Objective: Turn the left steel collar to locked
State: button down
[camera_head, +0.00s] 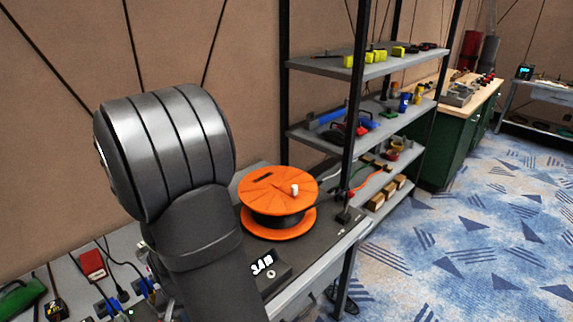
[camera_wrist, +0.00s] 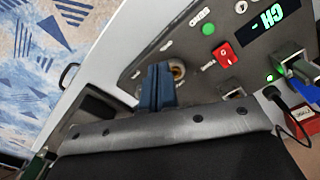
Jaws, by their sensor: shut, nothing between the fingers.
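In the wrist view my gripper (camera_wrist: 158,85) shows as dark blue fingers closed together, with nothing seen between them. The fingers overlap a round tan-and-metal fitting (camera_wrist: 178,70) on the grey panel (camera_wrist: 140,35); I cannot tell if they touch it. Whether this fitting is the left steel collar is not clear. A grey metal connector (camera_wrist: 290,52) with a blue part sits at the right edge, near a lit green light. In the head view my own arm covers the gripper and much of the bench, and no collar can be made out.
The panel carries a red switch (camera_wrist: 225,54), a green button (camera_wrist: 208,28) and a green-lit display (camera_wrist: 265,34). An orange cable reel (camera_head: 278,190) stands right of my arm. Cables and a red block (camera_head: 92,264) lie at lower left. A shelving unit (camera_head: 330,67) stands behind.

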jog(key=shift+r, duration=0.95)
jog(key=shift+s+a+f, duration=0.1)
jog(key=shift+a+f, duration=0.3)
jog(key=shift+f, duration=0.6)
jog(key=shift+s+a+f, duration=0.1)
jog(key=shift+a+f, duration=0.35)
jog(key=shift+f, duration=0.6)
jog(key=shift+a+f, duration=0.4)
jog(key=shift+f, duration=0.6)
jog(key=shift+w, duration=0.25)
